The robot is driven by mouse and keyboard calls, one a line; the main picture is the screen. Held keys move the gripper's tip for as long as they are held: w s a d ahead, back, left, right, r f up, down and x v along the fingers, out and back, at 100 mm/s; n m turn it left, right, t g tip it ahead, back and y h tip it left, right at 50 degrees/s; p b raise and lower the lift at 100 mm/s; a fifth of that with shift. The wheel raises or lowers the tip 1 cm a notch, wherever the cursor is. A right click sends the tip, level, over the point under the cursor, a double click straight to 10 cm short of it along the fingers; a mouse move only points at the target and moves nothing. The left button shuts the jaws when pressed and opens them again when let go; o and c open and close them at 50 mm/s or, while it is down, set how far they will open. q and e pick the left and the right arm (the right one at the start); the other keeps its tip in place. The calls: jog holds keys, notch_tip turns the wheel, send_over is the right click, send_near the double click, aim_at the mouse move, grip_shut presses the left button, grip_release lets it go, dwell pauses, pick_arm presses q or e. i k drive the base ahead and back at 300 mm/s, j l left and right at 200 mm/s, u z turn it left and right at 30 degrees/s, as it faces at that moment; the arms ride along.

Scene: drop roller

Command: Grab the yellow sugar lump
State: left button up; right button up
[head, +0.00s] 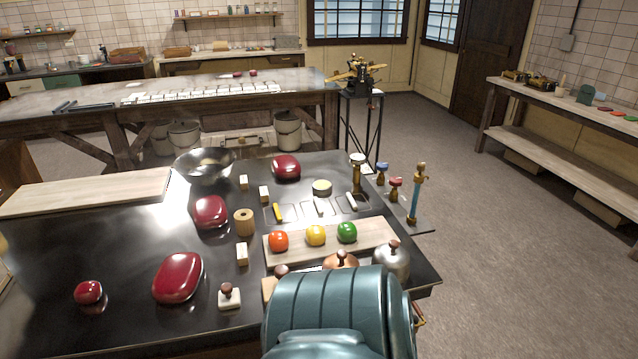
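A glossy yellow sugar lump (316,235) sits on a pale wooden board (372,236) on the dark worktable. It is the middle one of three round lumps, with an orange-red lump (278,241) to its left and a green lump (347,232) to its right. The three stand apart with small gaps. Nothing covers the yellow lump in the head view. Neither of my grippers shows in this view.
A large teal rounded body (340,315) fills the near foreground. Behind it stand a copper-coloured lidded pot (341,259) and a steel one (391,260). Large red lumps (178,277), a metal bowl (205,166) and thin coloured sticks (278,212) share the table.

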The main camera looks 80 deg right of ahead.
aim_at(315, 234)
jog(key=z, duration=1.9)
jog(key=i+z, duration=0.8)
jog(key=i, duration=0.15)
